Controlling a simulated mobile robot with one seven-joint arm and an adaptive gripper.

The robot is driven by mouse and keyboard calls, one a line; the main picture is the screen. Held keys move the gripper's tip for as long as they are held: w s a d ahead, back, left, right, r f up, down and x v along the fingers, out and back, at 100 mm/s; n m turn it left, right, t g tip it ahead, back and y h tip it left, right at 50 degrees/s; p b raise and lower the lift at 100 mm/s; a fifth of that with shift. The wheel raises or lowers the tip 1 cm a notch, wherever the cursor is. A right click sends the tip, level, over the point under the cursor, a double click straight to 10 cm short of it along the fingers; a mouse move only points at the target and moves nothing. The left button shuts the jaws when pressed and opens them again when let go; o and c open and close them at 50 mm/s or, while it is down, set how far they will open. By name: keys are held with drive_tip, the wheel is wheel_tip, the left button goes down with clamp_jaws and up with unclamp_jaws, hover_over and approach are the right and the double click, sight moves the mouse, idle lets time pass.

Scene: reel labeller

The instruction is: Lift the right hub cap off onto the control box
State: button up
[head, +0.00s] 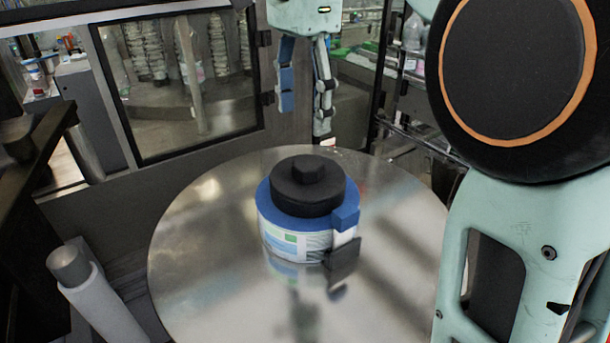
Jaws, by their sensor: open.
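One black round hub cap (308,187) with a raised knob sits on top of a reel (290,238) with a blue upper rim and a printed white side. The reel rests on a round shiny metal table (205,265). Only this one cap shows, so I cannot tell from the view whether it is the right one. My gripper (306,118) points down at the top middle, open and empty. In the picture it appears above the cap, near the table's far edge, apart from the cap. I cannot identify a control box in this view.
A blue block (345,217) and a dark bracket (342,258) are at the reel's right side. A framed glass panel (185,85) stands behind. The table around the reel is bare.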

hover_over(308, 162)
drive_tip(key=f, duration=0.4)
drive_tip(key=shift+s+a+f+b, duration=0.2)
drive_tip(key=shift+a+f+b, duration=0.1)
drive_tip(key=shift+a+b, duration=0.1)
drive_tip(key=f, duration=0.4)
drive_tip(key=shift+w+d+f, duration=0.2)
drive_tip(key=shift+w+d, duration=0.05)
drive_tip(key=shift+d, duration=0.15)
drive_tip(key=shift+f, duration=0.5)
drive_tip(key=c, duration=1.4)
drive_tip(key=shift+r, duration=0.15)
